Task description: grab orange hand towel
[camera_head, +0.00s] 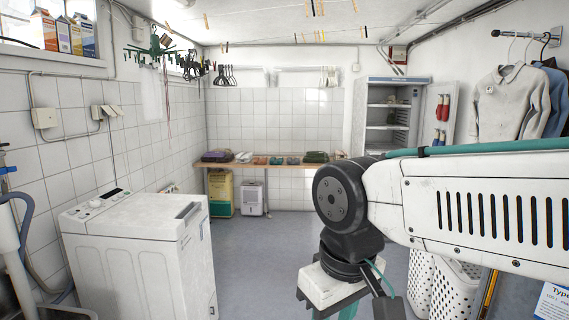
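A small orange folded cloth (260,160), which looks like the orange hand towel, lies on a wooden bench (236,166) against the back tiled wall. It sits in a row between white folded items (244,157) and teal-grey ones (278,160). It is small and far off, so its exact shape is unclear. My gripper (355,309) hangs low at the bottom edge of the view, right of centre, far in front of the bench. The fingertips are cut off by the frame edge, and I see nothing held in the visible part.
A white washing machine (135,245) stands at the left. An open fridge (388,115) stands at the back right. White laundry baskets (455,285) stand behind my arm at the right. A yellow-green box (221,194) and a white unit (252,197) sit under the bench. The middle floor (265,250) is clear.

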